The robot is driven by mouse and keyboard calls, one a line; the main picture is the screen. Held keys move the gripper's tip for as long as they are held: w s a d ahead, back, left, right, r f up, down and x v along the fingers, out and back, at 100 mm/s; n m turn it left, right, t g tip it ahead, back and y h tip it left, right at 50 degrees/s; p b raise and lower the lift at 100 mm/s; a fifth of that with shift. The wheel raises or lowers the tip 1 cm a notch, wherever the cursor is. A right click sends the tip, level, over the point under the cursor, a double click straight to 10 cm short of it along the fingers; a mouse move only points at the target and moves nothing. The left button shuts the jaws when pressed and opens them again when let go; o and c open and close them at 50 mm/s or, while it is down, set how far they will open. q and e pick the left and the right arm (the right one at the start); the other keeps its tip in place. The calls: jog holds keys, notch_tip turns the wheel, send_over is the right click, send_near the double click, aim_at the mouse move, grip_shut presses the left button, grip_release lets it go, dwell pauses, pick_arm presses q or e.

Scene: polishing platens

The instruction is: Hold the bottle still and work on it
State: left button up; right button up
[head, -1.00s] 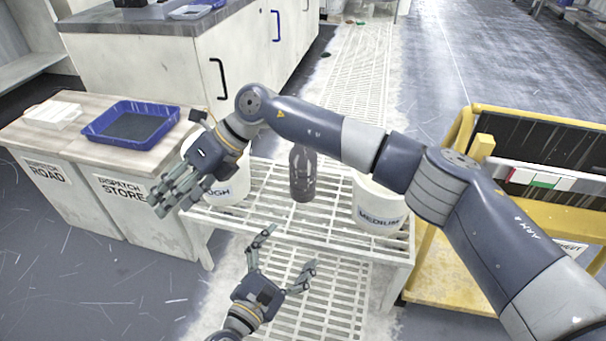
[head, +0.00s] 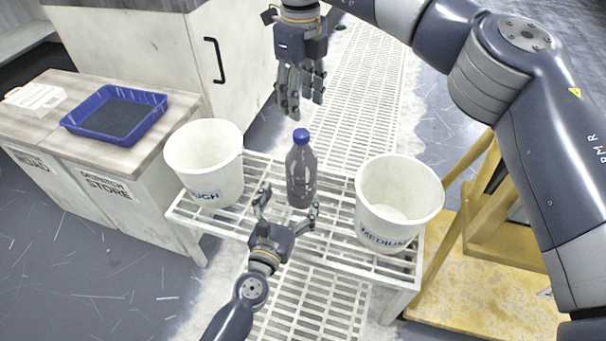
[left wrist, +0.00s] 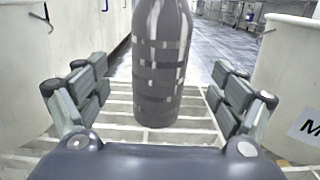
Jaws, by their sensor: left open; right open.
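A grey bottle with a blue cap (head: 301,172) stands upright on the white slatted bench (head: 262,243). My left gripper (head: 287,207) is open in front of the bottle, its fingers spread to either side of the bottle's lower part in the head view. In the left wrist view the bottle (left wrist: 160,62) stands between and beyond the open fingers (left wrist: 150,105), with its top out of frame. I see no finger touching it. My right gripper (head: 301,112) is open and points down above and behind the blue cap, apart from it.
A white bucket (head: 205,160) marked ROUGH, partly legible, stands left of the bottle. A white bucket marked MEDIUM (head: 399,195) stands to its right. A blue tray (head: 115,112) lies on the left counter.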

aim_at(301, 173)
pick_arm(q)
jog(key=x, duration=0.8)
jog(key=shift+w, duration=0.15)
